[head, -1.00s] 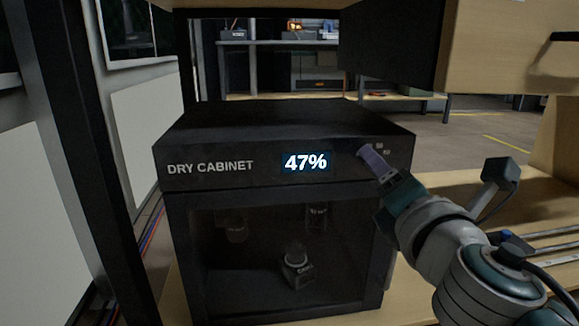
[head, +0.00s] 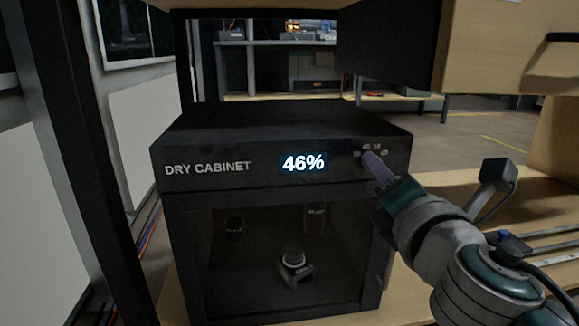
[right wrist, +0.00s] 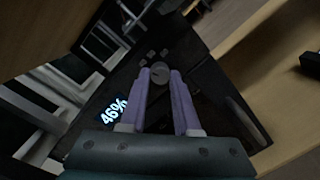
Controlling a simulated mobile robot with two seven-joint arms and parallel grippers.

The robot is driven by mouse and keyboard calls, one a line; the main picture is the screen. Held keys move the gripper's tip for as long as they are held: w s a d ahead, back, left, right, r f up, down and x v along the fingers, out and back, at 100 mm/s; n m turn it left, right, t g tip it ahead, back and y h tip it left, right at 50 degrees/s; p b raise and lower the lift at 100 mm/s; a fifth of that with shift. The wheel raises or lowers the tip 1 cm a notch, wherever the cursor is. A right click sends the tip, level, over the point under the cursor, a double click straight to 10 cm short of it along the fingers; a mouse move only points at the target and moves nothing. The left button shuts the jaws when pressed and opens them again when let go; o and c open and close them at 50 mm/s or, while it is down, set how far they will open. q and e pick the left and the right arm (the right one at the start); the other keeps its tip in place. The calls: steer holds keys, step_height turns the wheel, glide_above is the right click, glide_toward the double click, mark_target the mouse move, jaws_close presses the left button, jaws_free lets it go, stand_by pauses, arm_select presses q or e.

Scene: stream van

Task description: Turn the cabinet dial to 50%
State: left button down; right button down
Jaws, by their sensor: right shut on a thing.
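The black dry cabinet (head: 225,177) stands on a wooden surface, and its lit display (head: 304,163) reads 46%. The display also shows in the right wrist view (right wrist: 113,112). The dial (right wrist: 160,72) is on the cabinet front, right of the display, with small markings around it. In the head view my right gripper mostly hides it. My right gripper (head: 367,155) is at the dial, its purple fingers shut on it; in the right wrist view the fingertips (right wrist: 159,75) sit on both sides of the dial. My left gripper is not in view.
Behind the cabinet's dark glass are a camera (head: 295,263) and other dim items. A black post (head: 80,150) rises at the left. A wooden cupboard (head: 500,50) hangs at the upper right. Rails (head: 545,240) lie on the wooden surface at the right.

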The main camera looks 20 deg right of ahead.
steer(key=shift+m, duration=0.3)
steer(key=shift+r+m+p, duration=0.1)
steer(key=shift+m+p, duration=0.45)
steer(key=shift+m, duration=2.85)
steer(key=shift+g, duration=0.3)
steer(key=c, duration=0.6)
jaws_free()
steer(key=shift+c, duration=0.2)
